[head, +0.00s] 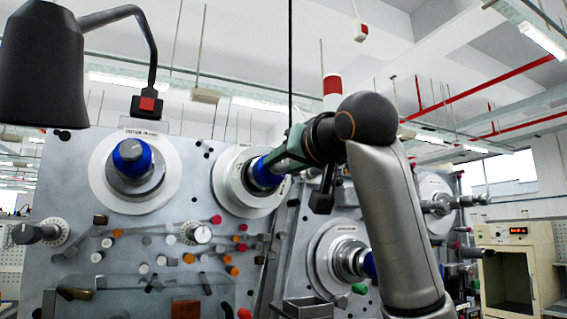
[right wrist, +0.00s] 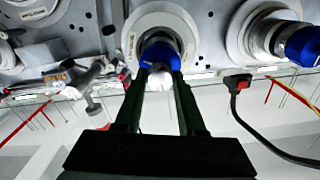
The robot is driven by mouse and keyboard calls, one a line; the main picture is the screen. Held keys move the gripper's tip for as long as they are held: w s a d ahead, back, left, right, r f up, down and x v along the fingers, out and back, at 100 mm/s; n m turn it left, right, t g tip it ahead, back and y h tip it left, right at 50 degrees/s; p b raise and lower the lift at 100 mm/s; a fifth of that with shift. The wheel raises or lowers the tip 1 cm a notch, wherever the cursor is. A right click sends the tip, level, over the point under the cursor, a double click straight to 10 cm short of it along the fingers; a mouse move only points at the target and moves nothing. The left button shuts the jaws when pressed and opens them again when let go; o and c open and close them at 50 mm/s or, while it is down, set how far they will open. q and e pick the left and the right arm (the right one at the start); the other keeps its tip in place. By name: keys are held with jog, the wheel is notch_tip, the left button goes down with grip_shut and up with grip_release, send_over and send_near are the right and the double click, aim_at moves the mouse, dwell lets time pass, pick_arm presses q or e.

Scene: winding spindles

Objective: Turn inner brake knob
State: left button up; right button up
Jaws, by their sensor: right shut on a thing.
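A blue knob (head: 265,174) sits on a spindle in the middle of a pale round disc (head: 231,182), at the upper right of the grey machine panel. My right gripper (head: 284,163) reaches it from the right and is shut on it. In the right wrist view the two dark fingers (right wrist: 160,75) lie on either side of the blue knob (right wrist: 158,50), with a whitish rounded end between them. The fingers hide part of the knob. My left gripper is not in view.
Another blue-collared spindle (head: 131,158) stands to the left, and a third spindle (head: 350,260) is at the lower right, partly behind my arm. Several small coloured knobs and levers cover the lower panel.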

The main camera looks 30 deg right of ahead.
grip_shut()
jog(key=shift+m, duration=0.3)
jog(key=m+b, duration=0.1)
jog(key=m, duration=0.1)
jog(key=shift+f+m, duration=0.1)
jog(key=shift+m, duration=0.3)
jog(key=m+b, duration=0.1)
jog(key=m, duration=0.3)
jog(key=shift+m, duration=0.3)
jog(key=m, duration=0.9)
jog(key=shift+m, duration=0.4)
